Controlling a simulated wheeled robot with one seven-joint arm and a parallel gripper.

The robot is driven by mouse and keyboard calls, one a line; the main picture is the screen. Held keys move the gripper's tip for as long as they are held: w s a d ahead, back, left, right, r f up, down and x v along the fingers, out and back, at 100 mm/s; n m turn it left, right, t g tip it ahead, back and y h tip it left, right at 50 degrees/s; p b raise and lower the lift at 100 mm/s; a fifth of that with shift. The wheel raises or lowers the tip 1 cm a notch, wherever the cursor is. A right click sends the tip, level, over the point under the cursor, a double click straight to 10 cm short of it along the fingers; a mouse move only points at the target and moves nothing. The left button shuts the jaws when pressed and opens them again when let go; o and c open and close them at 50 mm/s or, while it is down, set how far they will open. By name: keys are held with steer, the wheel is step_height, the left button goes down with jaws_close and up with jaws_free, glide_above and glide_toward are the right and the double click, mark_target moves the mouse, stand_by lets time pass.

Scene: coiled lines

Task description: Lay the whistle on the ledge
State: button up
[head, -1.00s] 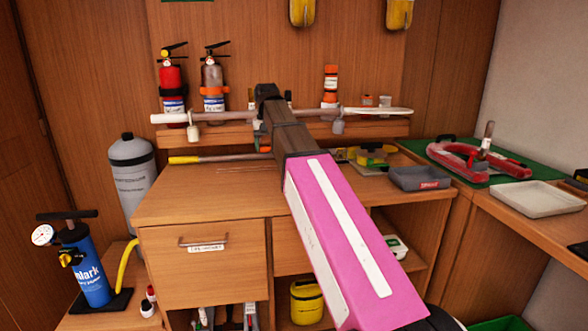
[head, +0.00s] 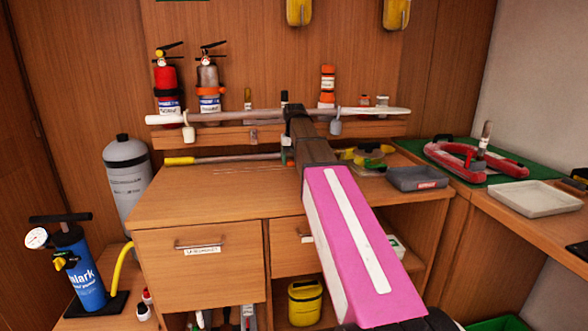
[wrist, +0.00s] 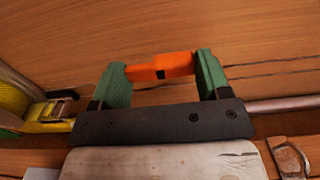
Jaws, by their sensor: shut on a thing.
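The whistle (wrist: 160,67) is a small orange piece with a black band. In the wrist view it lies crosswise between the two green fingertips of my gripper (wrist: 162,70), which is shut on it. The ledge (head: 222,138) is a wooden shelf board along the back wall, behind a pale rail. In the head view my gripper (head: 287,150) is mostly hidden behind my arm, in front of the ledge's middle. The whistle cannot be made out there.
Two extinguishers (head: 168,86) stand at the ledge's left. An orange-capped bottle (head: 327,87) and small jars (head: 382,101) stand at its right. The pale rail (head: 235,115) runs along its front.

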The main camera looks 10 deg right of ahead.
mark_target(294, 165)
steer(key=shift+f, duration=1.75)
steer(key=shift+f, duration=0.15)
steer(key=o, duration=0.9)
